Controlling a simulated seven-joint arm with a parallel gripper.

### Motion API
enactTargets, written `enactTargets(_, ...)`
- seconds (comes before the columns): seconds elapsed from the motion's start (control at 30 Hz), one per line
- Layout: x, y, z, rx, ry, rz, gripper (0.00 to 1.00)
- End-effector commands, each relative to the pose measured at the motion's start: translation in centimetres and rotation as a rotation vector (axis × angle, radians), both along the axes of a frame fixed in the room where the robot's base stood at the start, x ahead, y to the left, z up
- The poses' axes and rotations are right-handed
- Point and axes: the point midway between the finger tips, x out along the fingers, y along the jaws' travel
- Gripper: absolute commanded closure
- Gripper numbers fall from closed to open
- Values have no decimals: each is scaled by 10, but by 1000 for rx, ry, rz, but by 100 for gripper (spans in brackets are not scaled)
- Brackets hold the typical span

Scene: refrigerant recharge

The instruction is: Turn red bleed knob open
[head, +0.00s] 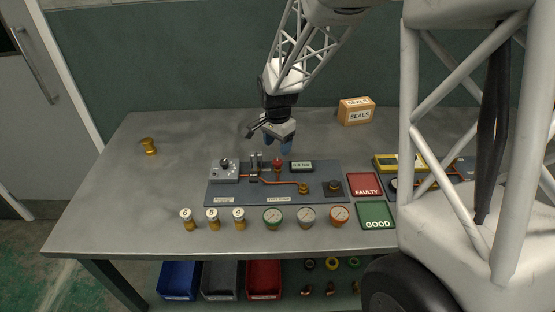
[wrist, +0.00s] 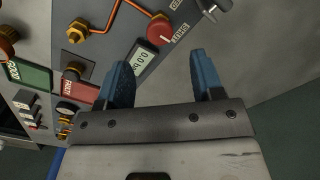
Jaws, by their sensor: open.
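The red bleed knob (head: 277,163) stands on the back part of the grey panel (head: 325,196). In the wrist view the red knob (wrist: 159,27) has a white pointer line and sits beyond the fingertips, beside a small digital display (wrist: 145,57). My gripper (head: 279,148) has blue fingers and hangs just above and behind the panel, close to the knob. In the wrist view my gripper (wrist: 158,72) is open, with nothing between its fingers. The fingers appear clear of the knob; the exact gap is hard to tell.
A grey valve block (head: 225,172) and copper pipe (head: 260,181) lie left of the knob. Several gauges and canisters line the front. FAULTY (head: 364,184) and GOOD (head: 376,215) pads lie right. A seals box (head: 356,111) stands behind. The table's left side is mostly clear.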

Motion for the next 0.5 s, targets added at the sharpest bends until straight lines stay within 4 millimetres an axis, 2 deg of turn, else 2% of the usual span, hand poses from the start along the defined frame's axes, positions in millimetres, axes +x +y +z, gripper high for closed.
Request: enactTargets(0.5,0,0,-55,0,1,0,39)
